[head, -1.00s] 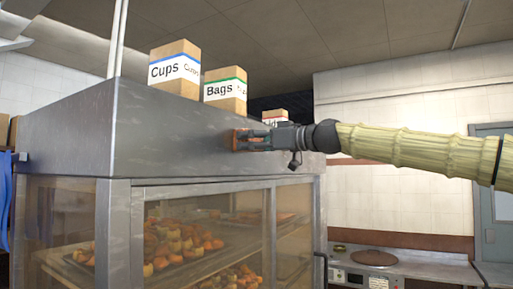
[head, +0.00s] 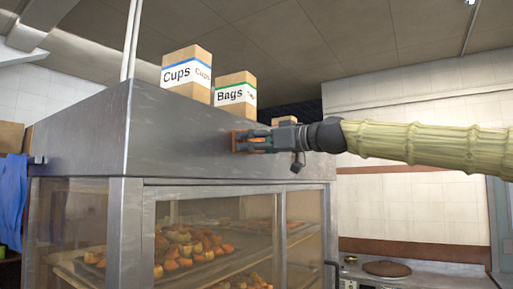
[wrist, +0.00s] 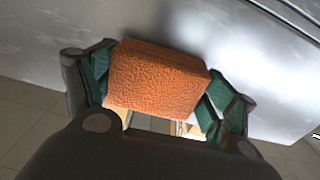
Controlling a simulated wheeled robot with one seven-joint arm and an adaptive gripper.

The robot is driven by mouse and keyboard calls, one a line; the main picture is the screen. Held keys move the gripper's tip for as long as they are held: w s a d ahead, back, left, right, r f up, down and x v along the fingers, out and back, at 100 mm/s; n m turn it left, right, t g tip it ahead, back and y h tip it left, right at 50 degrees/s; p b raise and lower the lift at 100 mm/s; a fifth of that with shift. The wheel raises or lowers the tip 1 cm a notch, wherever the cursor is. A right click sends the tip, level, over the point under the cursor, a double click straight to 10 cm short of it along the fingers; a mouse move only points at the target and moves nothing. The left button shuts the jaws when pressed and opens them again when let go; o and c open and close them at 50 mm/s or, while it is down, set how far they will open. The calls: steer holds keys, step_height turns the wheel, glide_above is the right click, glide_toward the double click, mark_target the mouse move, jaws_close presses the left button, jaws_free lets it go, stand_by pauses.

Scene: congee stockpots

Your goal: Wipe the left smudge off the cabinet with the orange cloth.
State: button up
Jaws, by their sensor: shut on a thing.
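The cabinet (head: 180,145) is a grey metal warming case with a plain upper panel and glass below. My gripper (head: 243,141) is at that upper panel, right of the near corner, below the Bags box. It is shut on the orange cloth (wrist: 155,78), a thick, textured block between the green-padded fingers in the wrist view. In the head view only a small edge of the cloth (head: 235,141) shows, at or very near the panel; I cannot tell whether it touches. Faint pale marks show on the panel (wrist: 45,35) in the wrist view. I cannot make out a distinct left smudge.
A Cups box (head: 187,75) and a Bags box (head: 236,90) stand on top of the cabinet, with a third box partly hidden behind my gripper. Trays of food (head: 190,250) are behind the glass. A counter with a round lid (head: 387,268) is at lower right.

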mark_target(248, 141)
steer(key=shift+s+a+b, duration=0.45)
steer(key=shift+s+a, duration=0.15)
steer(key=shift+s, duration=0.25)
steer(key=shift+s+a+b, duration=0.4)
steer(key=shift+s+a, duration=0.15)
steer(key=shift+s, duration=0.25)
steer(key=shift+d, duration=0.15)
steer(key=shift+b+v, duration=0.85)
steer(key=shift+v, duration=2.1)
steer(key=b+v, duration=0.1)
steer(key=v, duration=0.2)
steer(key=w+a+f, duration=0.2)
steer(key=w+a, duration=0.1)
steer(key=a, duration=0.3)
steer(key=shift+w, duration=0.4)
